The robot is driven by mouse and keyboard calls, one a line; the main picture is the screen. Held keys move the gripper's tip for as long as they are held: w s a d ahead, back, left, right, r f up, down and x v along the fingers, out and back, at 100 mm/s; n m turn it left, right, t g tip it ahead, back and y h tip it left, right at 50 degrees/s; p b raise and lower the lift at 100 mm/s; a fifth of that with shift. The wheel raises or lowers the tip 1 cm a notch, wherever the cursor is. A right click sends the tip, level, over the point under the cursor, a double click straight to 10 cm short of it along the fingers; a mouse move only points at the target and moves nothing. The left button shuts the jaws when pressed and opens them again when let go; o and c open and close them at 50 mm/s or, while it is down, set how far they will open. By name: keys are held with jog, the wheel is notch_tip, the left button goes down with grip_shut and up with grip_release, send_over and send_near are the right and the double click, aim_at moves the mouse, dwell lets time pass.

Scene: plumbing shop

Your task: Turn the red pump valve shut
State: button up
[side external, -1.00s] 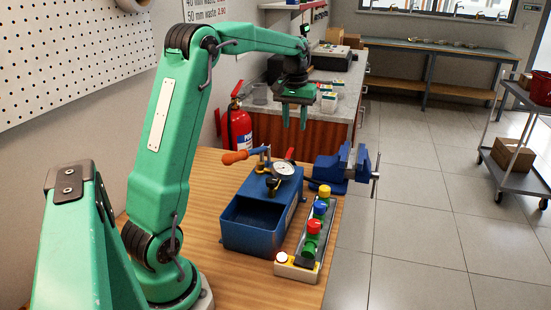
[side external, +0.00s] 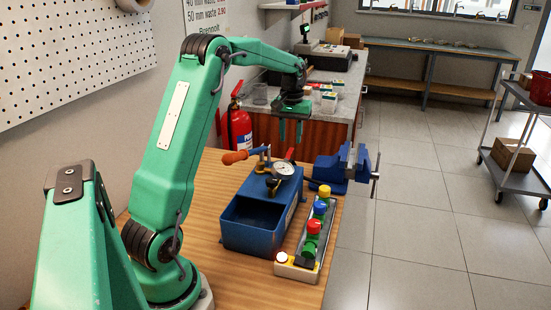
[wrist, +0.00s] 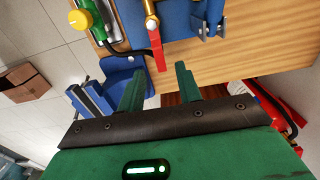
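The red valve lever (side external: 290,153) is on the blue pump (side external: 243,222), at its far end beside the round gauge. In the wrist view the red lever (wrist: 156,46) sticks out from a brass fitting towards my fingers. My gripper (side external: 290,138) is above the lever in the side view, fingers pointing down. In the wrist view my gripper (wrist: 160,72) has its two green fingers apart, with nothing between them. The lever's tip lies just beyond the gap, and I cannot tell the exact height left between them.
A blue vise (side external: 345,166) stands right of the pump. An orange-handled pump lever (side external: 236,157) reaches left. A fire extinguisher (side external: 238,130) stands behind the bench.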

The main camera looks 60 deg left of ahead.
aim_at(290, 150)
jog(key=shift+f, duration=1.95)
grip_shut()
